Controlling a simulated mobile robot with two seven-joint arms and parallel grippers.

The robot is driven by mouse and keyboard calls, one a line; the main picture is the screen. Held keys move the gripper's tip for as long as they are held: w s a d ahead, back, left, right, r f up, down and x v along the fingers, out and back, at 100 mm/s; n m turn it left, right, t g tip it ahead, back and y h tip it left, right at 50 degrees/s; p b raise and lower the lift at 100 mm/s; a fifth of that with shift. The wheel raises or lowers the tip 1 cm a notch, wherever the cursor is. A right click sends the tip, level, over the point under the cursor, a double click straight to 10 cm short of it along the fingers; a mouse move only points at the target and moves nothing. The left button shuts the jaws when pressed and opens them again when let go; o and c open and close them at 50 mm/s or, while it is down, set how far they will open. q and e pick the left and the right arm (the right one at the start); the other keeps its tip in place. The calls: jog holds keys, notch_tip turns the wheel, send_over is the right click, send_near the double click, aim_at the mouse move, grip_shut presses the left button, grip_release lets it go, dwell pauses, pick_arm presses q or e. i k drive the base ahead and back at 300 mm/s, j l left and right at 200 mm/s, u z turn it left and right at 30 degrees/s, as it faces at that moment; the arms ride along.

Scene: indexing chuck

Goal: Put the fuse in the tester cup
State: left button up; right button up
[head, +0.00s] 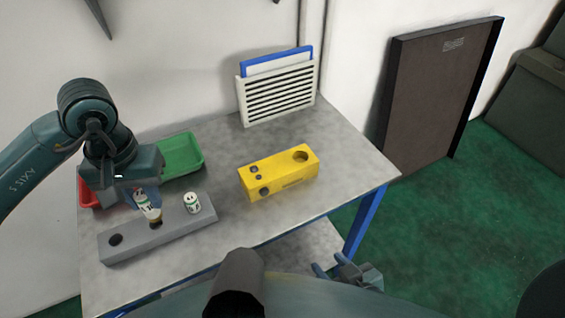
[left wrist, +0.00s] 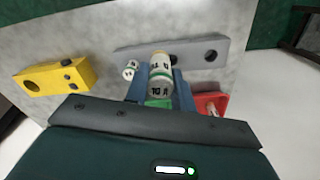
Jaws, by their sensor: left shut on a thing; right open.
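My left gripper (head: 143,196) points down over the grey block and is shut on a fuse (head: 151,212), a white cylinder with dark markings and a tan end. In the left wrist view the fuse (left wrist: 161,72) sits between the blue fingers (left wrist: 160,88). Its lower end is at the block's middle hole; I cannot tell whether it is in the hole or just above it. The yellow tester (head: 275,178) stands to the right, its round cup (head: 301,157) open and empty-looking on top. My right gripper (head: 335,266) is open and empty, low beyond the table's front edge.
The grey block (head: 180,226) also holds a second white fuse (head: 192,203) and has an empty hole (head: 115,240). A green tray (head: 182,156) and a red tray (left wrist: 222,98) lie behind. A slatted rack (head: 279,92) stands at the back. Table between block and tester is clear.

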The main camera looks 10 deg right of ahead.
aim_at(300, 164)
jog(key=l+z, duration=0.15)
jog(key=z, duration=0.35)
jog(key=i+l+z, duration=0.15)
jog(key=z, duration=0.35)
jog(key=i+l, duration=0.2)
